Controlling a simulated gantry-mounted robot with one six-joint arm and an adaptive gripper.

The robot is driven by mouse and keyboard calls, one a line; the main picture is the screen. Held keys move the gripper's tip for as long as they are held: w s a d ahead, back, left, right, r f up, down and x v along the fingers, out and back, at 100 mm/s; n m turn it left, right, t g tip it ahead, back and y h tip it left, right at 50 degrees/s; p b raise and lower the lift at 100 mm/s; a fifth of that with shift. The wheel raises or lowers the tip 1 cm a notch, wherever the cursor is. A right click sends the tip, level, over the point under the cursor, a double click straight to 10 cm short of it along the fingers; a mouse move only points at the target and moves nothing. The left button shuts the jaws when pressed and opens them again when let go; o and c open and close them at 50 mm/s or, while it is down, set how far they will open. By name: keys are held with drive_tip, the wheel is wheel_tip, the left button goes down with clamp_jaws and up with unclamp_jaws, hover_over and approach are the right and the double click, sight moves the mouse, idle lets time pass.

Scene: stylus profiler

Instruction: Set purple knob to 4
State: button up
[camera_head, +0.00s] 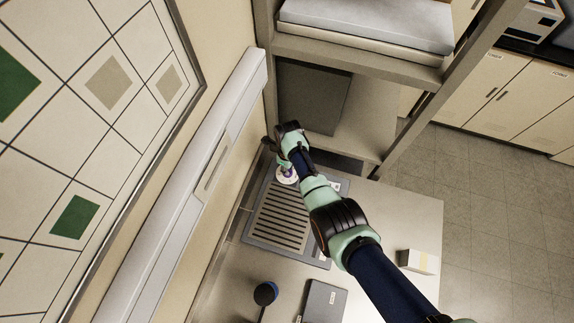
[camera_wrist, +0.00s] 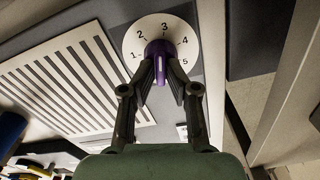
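The purple knob (camera_wrist: 159,52) sits at the middle of a round white dial (camera_wrist: 188,29) marked 1 to 5, in the wrist view. A pale line on the knob runs nearly upright, tilted slightly left, toward the side between 2 and 3; the exact setting is hard to read. My gripper (camera_wrist: 161,72) has one finger on each side of the knob, and both fingertips appear to press on it. In the head view, the dial (camera_head: 284,179) shows at the top of the grey panel, with my gripper (camera_head: 288,168) over it and hiding most of the knob.
The grey panel (camera_head: 250,236) with dark slats lies on the bench (camera_head: 408,222). A shelf frame (camera_head: 365,137) stands close behind the dial. A small pale box (camera_head: 417,261), a dark flat case (camera_head: 322,302) and a round-headed dark-blue object (camera_head: 265,293) are nearer. A wall borders the left.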

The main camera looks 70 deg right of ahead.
drive_tip(key=n, duration=0.5)
drive_tip(key=shift+n, duration=0.4)
drive_tip(key=shift+f, duration=0.1)
clamp_jaws()
drive_tip(key=shift+s, duration=0.1)
drive_tip(key=m, duration=0.4)
drive_tip(key=shift+a, duration=0.1)
drive_tip(key=m, duration=0.5)
drive_tip(key=shift+f, duration=0.15)
drive_tip(key=shift+a, duration=0.1)
unclamp_jaws()
